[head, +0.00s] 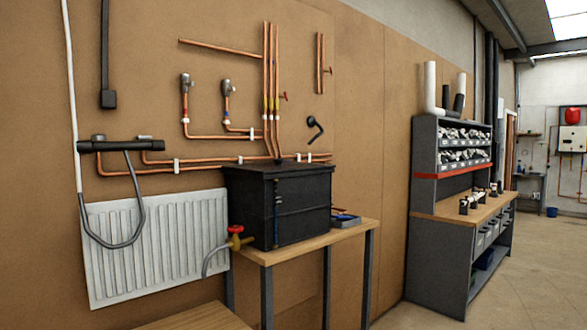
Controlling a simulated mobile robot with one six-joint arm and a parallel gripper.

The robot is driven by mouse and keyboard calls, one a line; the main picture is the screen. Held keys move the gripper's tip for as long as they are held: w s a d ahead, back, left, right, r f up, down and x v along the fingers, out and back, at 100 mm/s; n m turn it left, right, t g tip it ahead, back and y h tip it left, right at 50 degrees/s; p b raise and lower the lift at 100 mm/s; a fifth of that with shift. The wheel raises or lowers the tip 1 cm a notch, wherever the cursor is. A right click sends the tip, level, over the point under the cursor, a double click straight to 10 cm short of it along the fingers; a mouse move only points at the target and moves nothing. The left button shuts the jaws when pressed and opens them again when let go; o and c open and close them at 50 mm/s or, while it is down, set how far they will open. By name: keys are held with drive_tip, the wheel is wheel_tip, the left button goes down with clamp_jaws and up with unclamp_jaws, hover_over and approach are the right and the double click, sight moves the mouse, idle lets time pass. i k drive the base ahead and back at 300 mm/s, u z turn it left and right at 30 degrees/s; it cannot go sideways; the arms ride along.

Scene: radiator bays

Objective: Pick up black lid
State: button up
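The black lid (277,168) lies flat on top of a black rectangular tank (303,212). A small dark knob or fitting shows at its back edge, too small to make out. The tank stands on a wooden-topped table (345,229) against the brown board wall. My gripper is not in view, so its state and its place relative to the lid do not show.
A brass tap (236,239) with a red handle sticks out at the tank's lower left. A white radiator (157,243) hangs left of it. Copper pipes (268,90) run above the tank. A blue tray (345,220) lies right of it. Floor is open at right.

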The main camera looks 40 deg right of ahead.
sight(280, 165)
drive_tip(key=z, duration=0.2)
drive_tip(key=k, duration=1.2)
drive_tip(key=z, duration=0.5)
drive_tip(key=i, duration=1)
drive_tip(key=z, duration=0.05)
